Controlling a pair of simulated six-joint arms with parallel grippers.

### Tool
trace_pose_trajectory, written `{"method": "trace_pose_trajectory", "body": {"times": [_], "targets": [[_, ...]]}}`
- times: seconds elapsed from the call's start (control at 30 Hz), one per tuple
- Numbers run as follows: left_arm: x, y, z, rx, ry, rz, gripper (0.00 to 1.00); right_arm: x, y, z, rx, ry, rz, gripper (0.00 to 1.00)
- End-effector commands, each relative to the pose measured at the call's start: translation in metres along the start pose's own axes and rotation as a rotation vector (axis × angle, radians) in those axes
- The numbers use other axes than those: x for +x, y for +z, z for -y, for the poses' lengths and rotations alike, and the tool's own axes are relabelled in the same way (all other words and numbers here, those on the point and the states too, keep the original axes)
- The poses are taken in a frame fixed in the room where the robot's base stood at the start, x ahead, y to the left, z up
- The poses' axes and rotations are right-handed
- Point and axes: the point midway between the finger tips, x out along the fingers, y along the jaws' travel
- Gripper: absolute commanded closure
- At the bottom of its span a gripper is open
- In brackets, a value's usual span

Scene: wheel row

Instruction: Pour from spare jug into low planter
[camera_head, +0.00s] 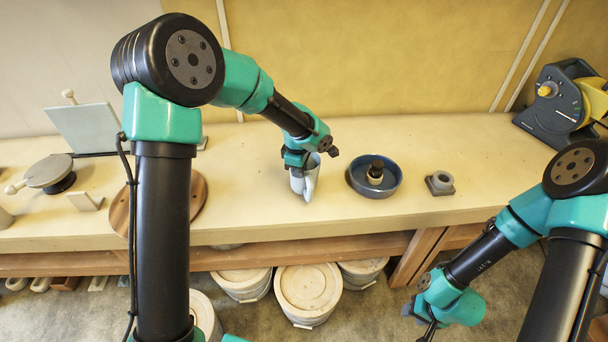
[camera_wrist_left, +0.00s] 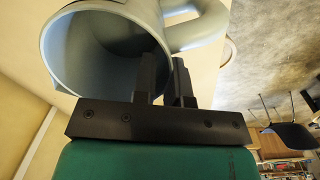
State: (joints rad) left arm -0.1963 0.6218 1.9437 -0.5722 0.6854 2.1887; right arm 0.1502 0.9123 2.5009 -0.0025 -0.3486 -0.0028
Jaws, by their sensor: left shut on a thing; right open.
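A pale grey-blue jug (camera_head: 309,182) is at my left gripper (camera_head: 302,168) over the middle of the table. In the left wrist view the jug (camera_wrist_left: 85,45) shows its open mouth and handle. One finger of the left gripper (camera_wrist_left: 168,78) is inside the mouth and the other outside, shut on the wall. I cannot tell if the jug touches the table. A low round blue dish (camera_head: 356,186), likely the low planter, stands to the right of the jug, apart from it. My right gripper (camera_head: 431,322) is open and empty, below the table's front edge.
A small grey block with a round top (camera_head: 440,182) sits right of the dish. A yellow and dark machine (camera_head: 560,100) stands at the far right. A round wooden board (camera_head: 195,200) and a grey round-topped item (camera_head: 50,172) are left. Lidded buckets (camera_head: 308,290) stand below the table.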

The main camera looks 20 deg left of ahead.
Motion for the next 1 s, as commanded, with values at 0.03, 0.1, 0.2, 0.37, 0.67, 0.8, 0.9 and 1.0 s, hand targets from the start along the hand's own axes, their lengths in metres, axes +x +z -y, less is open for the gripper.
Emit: {"method": "trace_pose_trajectory", "body": {"times": [0.03,0.1,0.2,0.37,0.67,0.8,0.9,1.0], "targets": [[-0.002,0.0,-0.001,0.0,0.002,0.0,1.0,0.0,0.0,0.0,0.0,0.0,0.0,0.57],[-0.004,0.0,-0.001,0.0,0.002,0.0,1.0,0.0,0.0,0.0,0.0,0.0,0.0,0.57],[-0.006,0.0,-0.001,0.0,0.002,0.0,1.0,0.0,0.0,0.0,0.0,0.0,0.0,0.57],[-0.009,0.0,-0.001,0.0,0.001,0.0,1.0,0.0,0.0,0.0,0.0,0.0,0.0,0.57],[-0.016,0.0,-0.001,0.0,0.002,0.0,1.0,0.0,0.0,0.0,0.0,0.0,0.0,0.57],[-0.019,0.0,-0.001,0.0,0.002,0.0,1.0,0.0,0.0,0.0,0.0,0.0,0.0,0.57],[-0.022,0.0,-0.001,0.0,0.002,0.0,1.0,0.0,0.0,0.0,0.0,0.0,0.0,0.57],[-0.023,0.0,-0.001,0.0,0.001,0.0,1.0,0.0,0.0,0.0,0.0,0.0,0.0,0.57]]}}
